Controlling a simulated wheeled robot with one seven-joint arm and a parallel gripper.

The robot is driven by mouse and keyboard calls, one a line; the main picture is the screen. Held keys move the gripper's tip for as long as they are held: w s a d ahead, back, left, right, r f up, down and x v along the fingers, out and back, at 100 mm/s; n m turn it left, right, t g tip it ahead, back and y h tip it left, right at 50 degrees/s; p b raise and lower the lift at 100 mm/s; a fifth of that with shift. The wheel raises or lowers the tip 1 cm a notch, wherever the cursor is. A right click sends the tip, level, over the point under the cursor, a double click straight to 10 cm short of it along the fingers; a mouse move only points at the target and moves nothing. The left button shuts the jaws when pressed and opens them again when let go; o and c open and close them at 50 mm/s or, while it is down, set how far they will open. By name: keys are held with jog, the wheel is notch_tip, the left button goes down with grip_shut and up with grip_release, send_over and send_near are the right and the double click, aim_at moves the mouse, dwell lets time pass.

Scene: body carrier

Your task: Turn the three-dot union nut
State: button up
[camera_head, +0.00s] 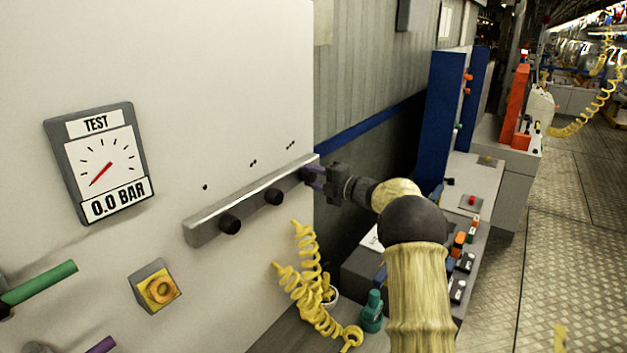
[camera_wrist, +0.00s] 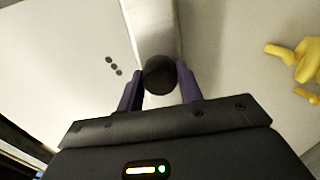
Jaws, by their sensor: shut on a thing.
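Three black union nuts sit along a grey rail (camera_head: 255,200) on the white panel. The one-dot nut (camera_head: 230,224) is on the left and the two-dot nut (camera_head: 273,197) is in the middle. Three dots mark the panel above the right end of the rail. There my gripper (camera_head: 314,177) is shut on the three-dot union nut (camera_wrist: 160,76). In the wrist view, the purple fingers of my gripper (camera_wrist: 160,88) stand on both sides of the round black nut. In the head view the fingers largely hide this nut.
A gauge (camera_head: 101,163) on the panel reads 0.0 BAR. A yellow button box (camera_head: 157,288) and green pipe (camera_head: 40,283) are lower left. Coiled yellow hose (camera_head: 305,275) hangs below the rail. A bench with controls stands right, beyond my arm.

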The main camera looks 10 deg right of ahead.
jog(key=shift+f+m, duration=0.1)
jog(key=shift+m, duration=0.4)
jog(key=o, duration=1)
jog(key=shift+d, duration=0.1)
jog(key=shift+s+d+b, duration=0.15)
jog(key=shift+s+b, duration=0.05)
jog(key=shift+b, duration=0.1)
jog(key=b+v, duration=0.6)
jog(key=v, duration=1.1)
